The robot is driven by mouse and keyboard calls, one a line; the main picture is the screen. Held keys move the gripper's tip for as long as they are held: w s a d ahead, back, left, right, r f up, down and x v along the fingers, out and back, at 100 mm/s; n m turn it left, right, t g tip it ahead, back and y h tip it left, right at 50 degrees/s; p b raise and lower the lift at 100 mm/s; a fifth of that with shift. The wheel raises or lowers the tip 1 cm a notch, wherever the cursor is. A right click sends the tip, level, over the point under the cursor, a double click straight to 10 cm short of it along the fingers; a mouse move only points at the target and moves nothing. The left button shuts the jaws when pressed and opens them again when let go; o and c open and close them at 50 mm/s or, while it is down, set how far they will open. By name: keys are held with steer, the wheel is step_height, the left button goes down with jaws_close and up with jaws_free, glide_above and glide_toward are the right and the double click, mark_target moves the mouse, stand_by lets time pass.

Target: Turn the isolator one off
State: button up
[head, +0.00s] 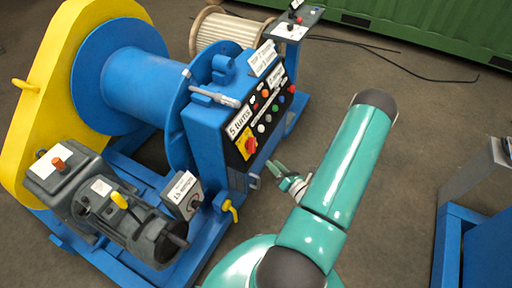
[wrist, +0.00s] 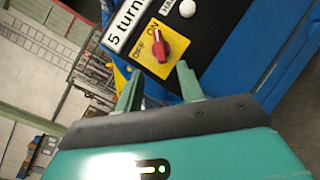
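A red rotary knob (wrist: 162,47) sits on a yellow plate (wrist: 142,47) marked OFF and ON in the wrist view. The knob's pale tip lies by the ON mark. The same switch shows on the blue control box in the head view (head: 250,146), beside a "5 turns" label. My gripper (wrist: 159,86) is open, its two green fingers apart and nothing between them. The fingertips are just short of the knob, without clear contact. In the head view my gripper (head: 284,173) is right of and below the switch.
The control box (head: 212,140) carries several coloured buttons and a crank handle (head: 215,97). A grey box (head: 183,196) with a hard-to-read label and a yellow-handled valve (head: 230,208) are lower left. Bare floor lies to the right; another blue structure (head: 475,240) stands far right.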

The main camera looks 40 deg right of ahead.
mark_target(255, 146)
steer(key=w, duration=0.7)
steer(key=w+d, duration=0.1)
steer(key=w, duration=0.3)
steer(key=shift+w, duration=0.3)
jaws_close()
